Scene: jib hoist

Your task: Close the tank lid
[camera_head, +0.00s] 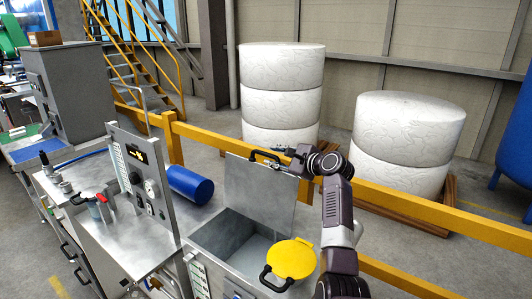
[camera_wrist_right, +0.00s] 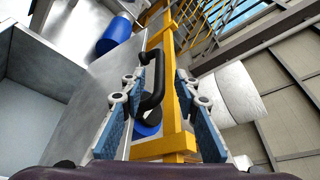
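The grey tank lid (camera_head: 258,190) stands raised and upright at the back of the open metal tank (camera_head: 190,248). A black handle (camera_head: 264,156) is on the lid's upper edge. My right gripper (camera_head: 276,153) is at this handle, with its arm coming from the right. In the right wrist view, the black handle (camera_wrist_right: 153,88) lies between the two blue-padded fingers of my right gripper (camera_wrist_right: 153,92). The fingers are apart, with gaps beside the handle. The lid's face (camera_wrist_right: 85,115) shows to the left. My left gripper is not in view.
A yellow round cover (camera_head: 291,257) with a black handle sits at the tank's right front. A control panel (camera_head: 145,185) stands left of the tank. A yellow rail (camera_head: 395,205) and a blue cylinder (camera_head: 190,185) are behind. White stacked rolls (camera_head: 282,95) stand farther back.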

